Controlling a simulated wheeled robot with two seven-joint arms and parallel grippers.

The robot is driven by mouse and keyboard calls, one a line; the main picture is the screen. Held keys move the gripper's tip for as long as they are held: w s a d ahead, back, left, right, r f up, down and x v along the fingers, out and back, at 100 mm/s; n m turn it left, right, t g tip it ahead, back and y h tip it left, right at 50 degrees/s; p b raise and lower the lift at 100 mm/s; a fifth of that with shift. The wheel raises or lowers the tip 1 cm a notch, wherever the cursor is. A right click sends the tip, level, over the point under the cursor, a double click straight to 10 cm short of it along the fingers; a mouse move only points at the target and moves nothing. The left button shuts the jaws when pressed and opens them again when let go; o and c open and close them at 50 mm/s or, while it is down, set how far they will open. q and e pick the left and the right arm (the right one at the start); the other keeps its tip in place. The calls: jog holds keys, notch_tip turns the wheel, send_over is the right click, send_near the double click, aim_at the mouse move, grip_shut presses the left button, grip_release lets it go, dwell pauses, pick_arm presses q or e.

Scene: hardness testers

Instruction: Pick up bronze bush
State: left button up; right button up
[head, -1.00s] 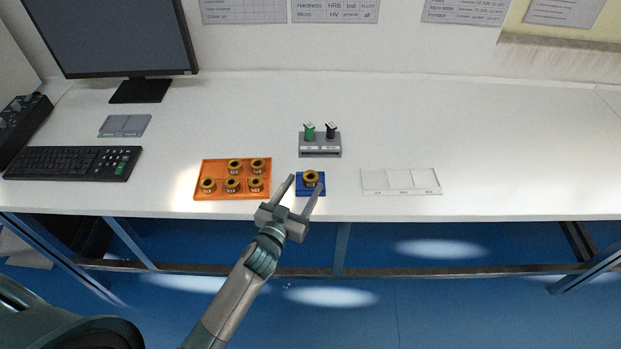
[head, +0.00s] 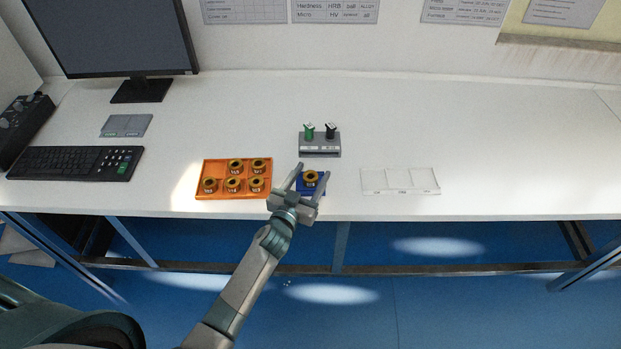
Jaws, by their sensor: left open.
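A bronze bush (head: 311,177) sits on a small blue block (head: 302,188) near the table's front edge. My left gripper (head: 312,169) is open, with one finger on each side of the bush; whether either finger touches it I cannot tell. Several more bronze bushes, such as this one (head: 233,184), stand in an orange tray (head: 223,165) to the left. My right gripper is not in view.
A grey stand (head: 320,150) with a green and a black piece is behind the blue block. A clear three-part tray (head: 400,181) lies to the right. A keyboard (head: 72,162) and monitor (head: 115,35) are at the left. The right side of the table is free.

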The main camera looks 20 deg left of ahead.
pick_arm(q)
jog(key=c, duration=1.4)
jog(key=shift+o, duration=0.2)
jog(key=shift+r, duration=0.15)
jog(key=shift+r, duration=0.55)
notch_tip(320, 180, up, 2)
jog(key=shift+r, duration=0.2)
jog(key=s+d+r+b, duration=0.2)
jog(key=s+d+r, duration=0.4)
jog(key=s, duration=0.3)
jog(key=shift+s+d+r, duration=0.3)
jog(key=shift+d+r, duration=0.1)
jog(key=shift+r, duration=0.25)
